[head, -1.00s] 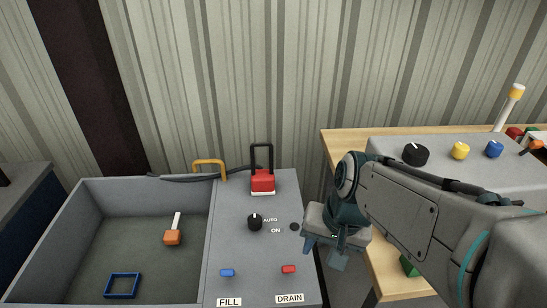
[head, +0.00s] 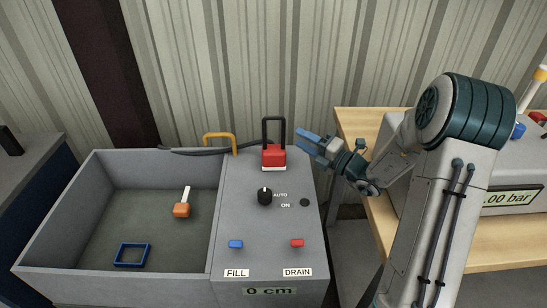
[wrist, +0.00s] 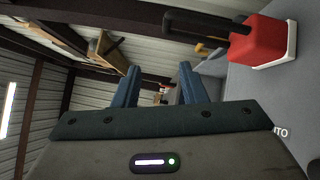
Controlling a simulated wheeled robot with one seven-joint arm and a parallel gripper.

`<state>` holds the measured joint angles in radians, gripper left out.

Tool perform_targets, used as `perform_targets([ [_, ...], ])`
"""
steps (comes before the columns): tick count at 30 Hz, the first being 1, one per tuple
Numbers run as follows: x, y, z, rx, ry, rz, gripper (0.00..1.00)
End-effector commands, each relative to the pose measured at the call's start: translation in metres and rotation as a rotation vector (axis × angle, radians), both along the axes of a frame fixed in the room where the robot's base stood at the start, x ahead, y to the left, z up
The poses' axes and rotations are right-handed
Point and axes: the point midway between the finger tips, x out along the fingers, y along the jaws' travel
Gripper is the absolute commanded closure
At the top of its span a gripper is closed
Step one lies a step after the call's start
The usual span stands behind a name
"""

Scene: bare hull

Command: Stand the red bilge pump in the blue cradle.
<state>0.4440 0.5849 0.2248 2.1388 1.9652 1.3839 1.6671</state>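The red bilge pump (head: 273,156), a red block with a black loop handle, stands upright on a white base at the back of the grey console top. In the wrist view the pump (wrist: 258,42) is at the upper right, beside the fingers. The blue cradle (head: 129,265) is a low square frame on the floor of the grey basin, near its front; it is empty. My gripper (head: 308,139) is just right of the pump, pointing left. In the wrist view its two blue fingers (wrist: 160,78) are spread apart with nothing between them.
An orange block with a white stick (head: 182,210) sits in the basin (head: 60,268). A yellow hoop (head: 220,137) and dark hose lie left of the pump. The console has a black knob (head: 265,196), blue FILL (head: 236,244) and red DRAIN (head: 297,243) buttons. A wooden bench (head: 480,258) is right.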

Motion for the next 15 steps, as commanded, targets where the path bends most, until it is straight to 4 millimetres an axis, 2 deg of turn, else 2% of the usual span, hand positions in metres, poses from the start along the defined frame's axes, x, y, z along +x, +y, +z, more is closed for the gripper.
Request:
perform_targets([
  [2,0.009,-0.010,-0.005,0.062,0.035,-0.039,0.62],
  [5,0.017,-0.010,-0.005,0.098,0.053,-0.059,0.62],
  [15,0.060,0.035,0.004,0.099,0.053,-0.060,0.62],
])
